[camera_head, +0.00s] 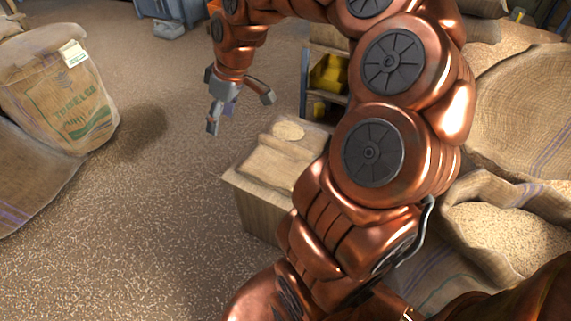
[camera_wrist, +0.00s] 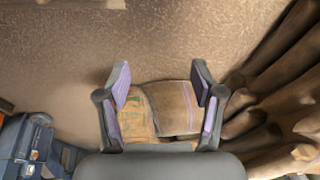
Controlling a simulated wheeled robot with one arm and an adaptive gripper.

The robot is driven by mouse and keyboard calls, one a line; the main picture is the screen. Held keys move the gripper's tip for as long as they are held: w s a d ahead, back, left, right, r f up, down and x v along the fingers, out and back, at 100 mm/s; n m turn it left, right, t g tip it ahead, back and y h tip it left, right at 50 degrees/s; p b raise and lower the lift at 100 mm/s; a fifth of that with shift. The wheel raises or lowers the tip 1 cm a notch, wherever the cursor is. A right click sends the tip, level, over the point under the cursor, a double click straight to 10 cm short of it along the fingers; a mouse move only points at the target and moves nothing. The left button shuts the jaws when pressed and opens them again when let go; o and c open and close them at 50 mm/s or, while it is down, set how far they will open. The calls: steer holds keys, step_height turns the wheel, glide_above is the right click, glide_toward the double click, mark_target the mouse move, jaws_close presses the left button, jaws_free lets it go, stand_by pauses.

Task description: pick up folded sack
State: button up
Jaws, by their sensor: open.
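What looks like the folded sack (camera_head: 272,166), a flat tan burlap piece, lies on top of a low wooden box (camera_head: 255,216) in the head view. My arm hides part of the box's right side. My gripper (camera_head: 239,109) is above and to the left of the box, with its fingers spread and nothing between them. In the wrist view my gripper (camera_wrist: 161,90) is also open. Beyond and between its fingers show a burlap piece with a pale stripe (camera_wrist: 175,108) and a sack with green print (camera_wrist: 136,118), both apart from the fingers; I cannot tell whether either is the folded sack.
A full printed sack (camera_head: 62,90) stands at the left. A small pale round thing (camera_head: 289,130) lies on the box. A shelf with yellow bins (camera_head: 328,76) stands behind it. Open grain sacks (camera_head: 510,235) fill the right.

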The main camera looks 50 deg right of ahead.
steer(key=w+d+f+t+b, duration=0.1)
steer(key=w+d+f+b, duration=0.15)
steer(key=d+f, duration=0.35)
steer(key=w+d+f+b, duration=0.2)
steer(key=d+f+b, duration=0.2)
steer(key=d+f, duration=0.25)
steer(key=m+h+b, duration=0.1)
steer(key=m+b, duration=0.1)
steer(key=b, duration=0.3)
glide_above(286, 143)
steer(key=s+d, duration=0.1)
steer(key=s, duration=0.2)
steer(key=shift+t, duration=0.4)
step_height(286, 143, down, 12)
steer(key=shift+d+f, duration=0.1)
steer(key=shift+w+b+x, duration=0.1)
steer(key=shift+b+x, duration=0.55)
steer(key=shift+x, duration=1.2)
steer(key=shift+w+b+x, duration=0.15)
steer(key=shift+b+x, duration=0.45)
steer(key=shift+x, duration=1.25)
steer(key=shift+c, duration=0.2)
jaws_close()
